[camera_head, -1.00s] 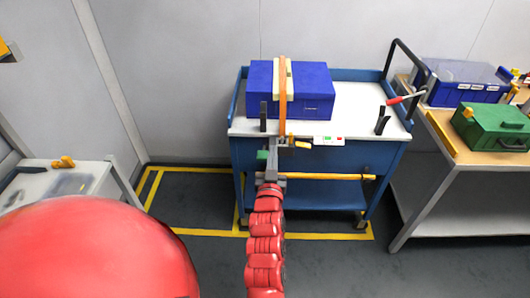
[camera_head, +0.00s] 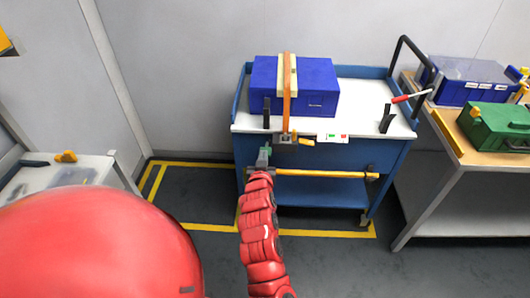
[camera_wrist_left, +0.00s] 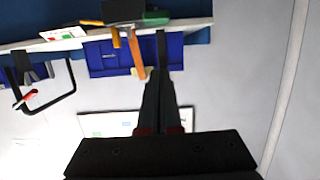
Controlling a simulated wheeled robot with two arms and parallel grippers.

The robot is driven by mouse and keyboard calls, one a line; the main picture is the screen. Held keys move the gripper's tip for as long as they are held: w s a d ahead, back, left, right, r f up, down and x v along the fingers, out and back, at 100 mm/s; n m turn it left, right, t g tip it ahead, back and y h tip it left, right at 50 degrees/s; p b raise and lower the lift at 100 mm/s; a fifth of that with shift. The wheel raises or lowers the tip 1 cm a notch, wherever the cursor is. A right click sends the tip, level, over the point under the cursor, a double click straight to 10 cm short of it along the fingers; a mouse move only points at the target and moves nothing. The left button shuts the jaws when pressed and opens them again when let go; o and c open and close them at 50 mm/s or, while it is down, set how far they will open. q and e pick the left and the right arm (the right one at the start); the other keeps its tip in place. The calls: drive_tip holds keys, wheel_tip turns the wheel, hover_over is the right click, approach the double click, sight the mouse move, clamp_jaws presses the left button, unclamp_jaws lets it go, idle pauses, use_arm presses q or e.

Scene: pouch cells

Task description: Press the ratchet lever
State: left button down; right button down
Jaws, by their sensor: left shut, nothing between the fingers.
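An orange strap (camera_head: 287,92) runs over a blue case (camera_head: 322,88) on a blue cart. At the cart's front edge the strap meets a small metal ratchet (camera_head: 288,138) with a yellow-tipped lever (camera_head: 306,142) pointing right. In the wrist view, the dark ratchet body (camera_wrist_left: 122,12) shows at the top with the orange strap (camera_wrist_left: 137,62). My left gripper (camera_head: 264,156) is below and left of the ratchet, apart from the lever. Its fingers (camera_wrist_left: 159,76) are together and empty. A small green piece (camera_wrist_left: 155,18) is beside the ratchet. My right gripper is not in view.
A yellow bar (camera_head: 325,174) crosses the cart's front below the ratchet. A table with a green case (camera_head: 495,125) stands right; another table (camera_head: 75,172) stands left.

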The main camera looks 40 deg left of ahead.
use_arm(q)
drive_tip(key=w+a+f+p, duration=0.1)
drive_tip(key=w+a+f, duration=0.3)
drive_tip(key=w+f, duration=0.2)
drive_tip(key=shift+w, duration=0.35)
wheel_tip(320, 180, down, 9)
drive_tip(key=s+t+y+b, duration=0.1)
drive_tip(key=t+y+b, duration=0.4)
drive_tip(key=b, duration=1.3)
drive_tip(key=shift+s+d+r+t+h+p, duration=0.6)
drive_tip(key=shift+s+d+r+p, duration=0.45)
drive_tip(key=shift+r+p, duration=0.85)
drive_tip(key=b+v, duration=0.1)
drive_tip(key=v, duration=0.9)
drive_tip(key=shift+s+r, duration=0.15)
drive_tip(key=shift+r, duration=0.05)
